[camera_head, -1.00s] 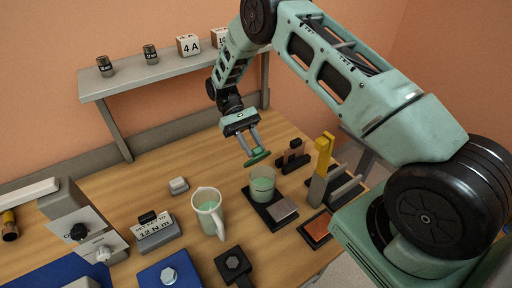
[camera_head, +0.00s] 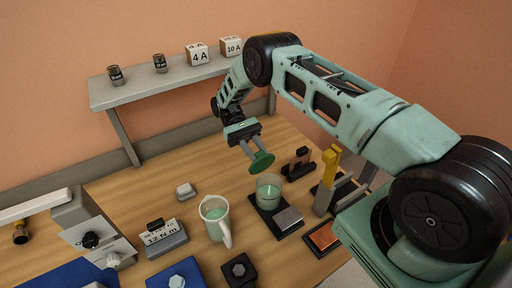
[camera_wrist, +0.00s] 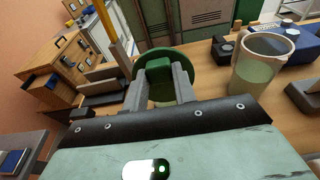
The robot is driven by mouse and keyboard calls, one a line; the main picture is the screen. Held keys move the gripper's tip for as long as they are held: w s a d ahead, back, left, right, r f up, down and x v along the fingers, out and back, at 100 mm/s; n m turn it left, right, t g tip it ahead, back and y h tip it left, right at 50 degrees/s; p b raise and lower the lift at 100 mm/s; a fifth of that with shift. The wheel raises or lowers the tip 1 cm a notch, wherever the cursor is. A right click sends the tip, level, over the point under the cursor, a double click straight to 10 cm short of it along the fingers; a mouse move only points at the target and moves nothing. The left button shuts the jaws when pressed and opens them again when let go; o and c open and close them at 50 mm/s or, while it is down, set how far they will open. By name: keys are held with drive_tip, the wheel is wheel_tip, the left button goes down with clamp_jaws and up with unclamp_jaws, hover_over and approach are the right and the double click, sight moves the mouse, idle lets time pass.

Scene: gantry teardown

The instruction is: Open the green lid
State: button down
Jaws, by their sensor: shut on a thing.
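The green lid (camera_head: 262,162) is a round disc with a raised knob. My gripper (camera_head: 252,150) is shut on it and holds it tilted in the air, above and a little left of a clear glass jar (camera_head: 268,187). In the wrist view the lid (camera_wrist: 183,66) shows beyond the two fingers, with its green knob between the fingertips (camera_wrist: 159,80). The jar stands open on a black base and holds some pale green contents. The lid and the jar are apart.
A jug (camera_head: 214,219) with green liquid stands left of the jar. A yellow-topped upright block (camera_head: 328,170) and an orange plate (camera_head: 323,237) stand right of it. A grey shelf (camera_head: 170,77) runs along the wall. The wood (camera_head: 150,190) left of the jug is mostly free.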

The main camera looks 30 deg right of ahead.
idle(0.3)
drive_tip(key=c, duration=1.1)
unclamp_jaws()
drive_tip(key=shift+f+b, duration=0.15)
drive_tip(key=shift+b, duration=0.65)
